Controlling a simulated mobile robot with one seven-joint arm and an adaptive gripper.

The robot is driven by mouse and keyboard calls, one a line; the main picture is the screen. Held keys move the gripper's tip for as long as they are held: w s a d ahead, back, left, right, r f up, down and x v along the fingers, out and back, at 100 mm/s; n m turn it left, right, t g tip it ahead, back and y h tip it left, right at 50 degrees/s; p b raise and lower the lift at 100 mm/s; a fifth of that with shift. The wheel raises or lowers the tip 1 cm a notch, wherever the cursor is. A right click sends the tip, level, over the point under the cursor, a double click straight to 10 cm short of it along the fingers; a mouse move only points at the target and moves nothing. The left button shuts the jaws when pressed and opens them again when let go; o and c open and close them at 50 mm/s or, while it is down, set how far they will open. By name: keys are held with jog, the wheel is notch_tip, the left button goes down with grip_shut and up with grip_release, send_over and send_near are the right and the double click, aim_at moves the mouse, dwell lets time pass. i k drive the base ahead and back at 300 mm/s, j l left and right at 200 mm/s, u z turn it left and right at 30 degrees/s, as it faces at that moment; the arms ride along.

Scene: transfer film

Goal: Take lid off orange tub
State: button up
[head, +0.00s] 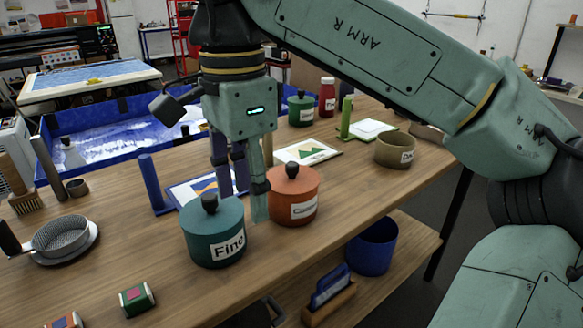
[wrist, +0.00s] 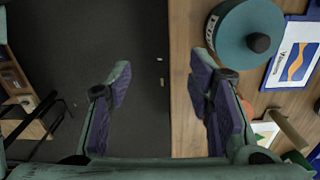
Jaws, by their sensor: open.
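The orange tub (head: 293,207) stands on the wooden bench in the head view. Its orange lid (head: 309,178) with a dark round knob is on it, and a white label faces me. My gripper (head: 243,207) is open and empty, pointing down, and in the picture it overlaps the orange tub's left edge, between it and the teal tub. In the wrist view my gripper (wrist: 160,75) has one finger over the floor and one over the bench edge.
A teal tub (head: 214,245) labelled "Fine" stands close left, also in the wrist view (wrist: 235,38). Behind are a framed picture (head: 310,151), a green tub (head: 300,112) and a red jar (head: 327,97). An open tan bowl (head: 394,151) is right. Bench front right of the orange tub is clear.

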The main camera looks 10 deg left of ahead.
aim_at(292, 179)
jog(key=i, duration=0.85)
